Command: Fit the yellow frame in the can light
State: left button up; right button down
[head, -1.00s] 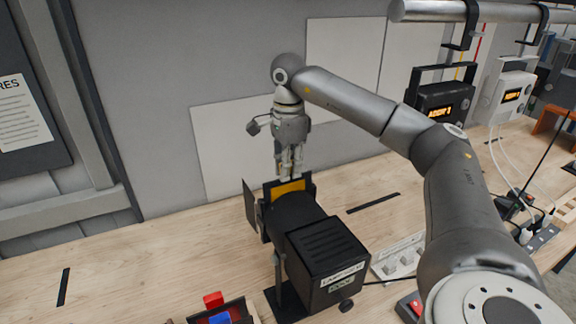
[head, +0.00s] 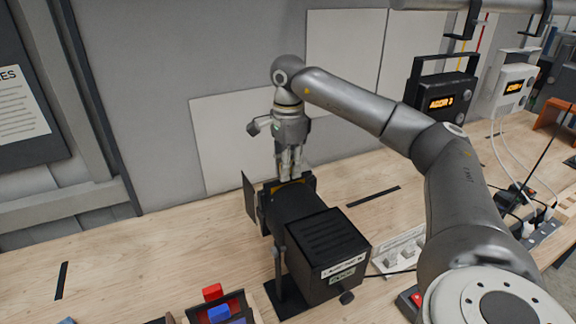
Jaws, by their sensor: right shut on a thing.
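The can light (head: 327,250) is a black stage lamp on a stand on the wooden bench, its front end turned toward the wall. My right gripper (head: 290,174) points down at the lamp's front end and is shut on the yellow frame (head: 291,186). Only a thin yellow strip of the frame shows, at the top of the dark holder at the lamp's front; the rest is hidden by the holder and the lamp. I cannot tell how deep it sits. My left gripper is not in view.
A tray with a red block (head: 212,292) and a blue block (head: 219,313) stands left of the lamp. A black device with a lit display (head: 441,103) stands at the back right. Cables and a power strip lie at the right. The bench's left is mostly clear.

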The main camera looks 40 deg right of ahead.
jog(key=shift+f+b, duration=0.6)
jog(key=shift+f, duration=0.4)
jog(key=c, duration=1.3)
grip_release()
jog(key=shift+c, duration=0.2)
notch_tip(320, 180, up, 12)
jog(key=shift+s+r, duration=0.1)
